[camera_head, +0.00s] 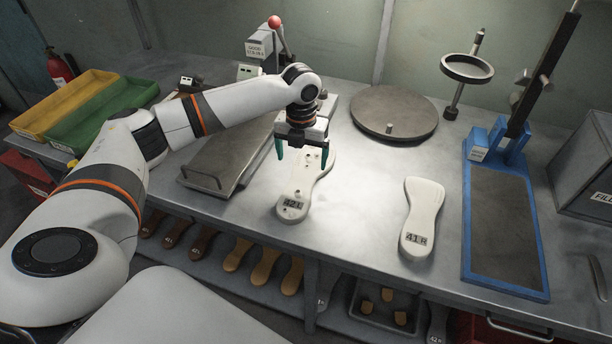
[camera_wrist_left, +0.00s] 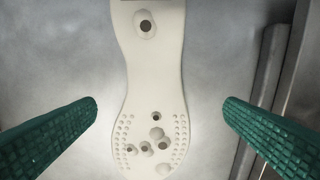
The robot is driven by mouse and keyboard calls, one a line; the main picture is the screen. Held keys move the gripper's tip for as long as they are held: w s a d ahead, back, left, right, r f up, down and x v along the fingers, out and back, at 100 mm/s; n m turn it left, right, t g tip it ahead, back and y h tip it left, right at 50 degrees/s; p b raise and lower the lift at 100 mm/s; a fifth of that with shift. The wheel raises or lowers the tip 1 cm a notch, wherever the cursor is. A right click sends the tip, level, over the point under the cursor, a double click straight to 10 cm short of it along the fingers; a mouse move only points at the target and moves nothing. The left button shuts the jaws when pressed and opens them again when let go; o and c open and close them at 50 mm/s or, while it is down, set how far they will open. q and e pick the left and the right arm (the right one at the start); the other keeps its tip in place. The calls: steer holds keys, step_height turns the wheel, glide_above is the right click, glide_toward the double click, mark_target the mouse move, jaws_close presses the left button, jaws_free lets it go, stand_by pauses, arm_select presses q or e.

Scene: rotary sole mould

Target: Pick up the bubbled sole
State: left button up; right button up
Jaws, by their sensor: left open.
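The bubbled sole (camera_head: 297,194) is off-white, with raised bubbles and dark holes, and lies flat on the metal table. Its heel label reads 42L. In the left wrist view the sole (camera_wrist_left: 152,75) runs down the middle, with most bubbles clustered at its lower end. My left gripper (camera_head: 302,156) is open above the sole's far end, its green ribbed fingers apart. In the left wrist view the fingers (camera_wrist_left: 160,112) stand either side of the sole with clear gaps. A second white sole (camera_head: 422,212), labelled 41R, lies to the right. My right gripper is not seen.
A round metal plate (camera_head: 393,113) is behind, and a blue-framed stand (camera_head: 466,230) is at right. Yellow and green bins stand at far left. The table between the two soles is clear.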

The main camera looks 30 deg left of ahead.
mark_target(304, 176)
arm_select(q)
steer(key=shift+d+f, duration=0.1)
steer(key=shift+f, duration=0.3)
steer(key=f, duration=0.2)
steer(key=f+p, duration=0.1)
steer(key=shift+s+d+f, duration=0.15)
steer(key=shift+d+f, duration=0.1)
steer(key=shift+f, duration=0.55)
steer(key=c, duration=1.2)
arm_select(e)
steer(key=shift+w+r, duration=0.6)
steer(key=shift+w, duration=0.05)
arm_select(q)
steer(key=shift+r, duration=0.1)
